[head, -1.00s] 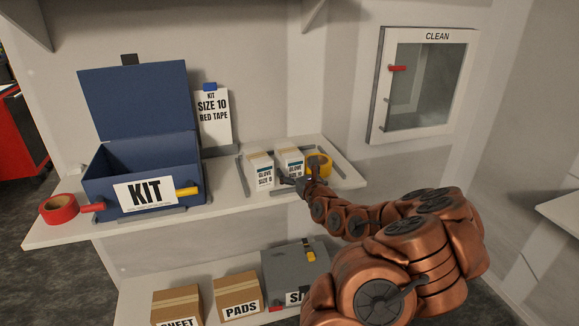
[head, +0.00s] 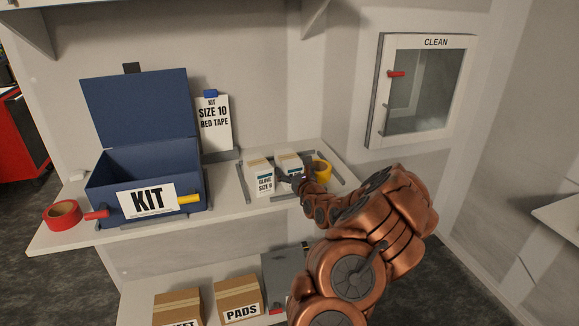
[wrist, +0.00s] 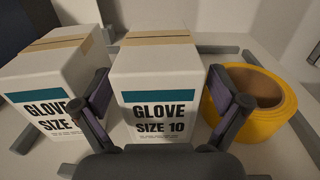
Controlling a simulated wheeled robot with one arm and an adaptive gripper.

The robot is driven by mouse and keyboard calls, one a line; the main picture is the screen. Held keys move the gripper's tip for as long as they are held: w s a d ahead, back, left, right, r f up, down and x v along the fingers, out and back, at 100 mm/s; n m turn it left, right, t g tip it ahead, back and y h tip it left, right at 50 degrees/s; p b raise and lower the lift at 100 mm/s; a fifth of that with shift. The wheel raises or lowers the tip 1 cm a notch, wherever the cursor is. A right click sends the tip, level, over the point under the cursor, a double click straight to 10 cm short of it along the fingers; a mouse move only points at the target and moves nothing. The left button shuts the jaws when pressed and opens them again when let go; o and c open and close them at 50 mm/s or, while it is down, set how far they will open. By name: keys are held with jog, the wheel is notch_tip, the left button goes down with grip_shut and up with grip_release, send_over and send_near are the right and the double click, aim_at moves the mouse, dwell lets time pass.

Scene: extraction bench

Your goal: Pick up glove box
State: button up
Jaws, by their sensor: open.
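Two white glove boxes with teal bands stand side by side on the upper shelf. The right one, marked GLOVE SIZE 10 (wrist: 158,85), is centred in the wrist view and partly hidden by my gripper in the head view (head: 287,161). The left one, marked SIZE 8 in the head view (head: 259,178), also shows in the wrist view (wrist: 50,85). My gripper (wrist: 165,105) is open, its fingers spread to either side of the size 10 box's front. The left finger overlaps the size 8 box in the picture. Whether either finger touches a box is unclear.
A yellow tape roll (wrist: 252,100) sits close on the right of the size 10 box. An open blue KIT box (head: 147,195), a red tape roll (head: 62,214) and a card reading SIZE 10 RED TAPE (head: 213,124) are on the left. A PADS carton (head: 239,298) is below.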

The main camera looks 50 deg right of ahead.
jog(key=shift+w+d, duration=0.2)
jog(key=shift+w, duration=0.3)
jog(key=c, duration=1.5)
jog(key=shift+r, duration=0.1)
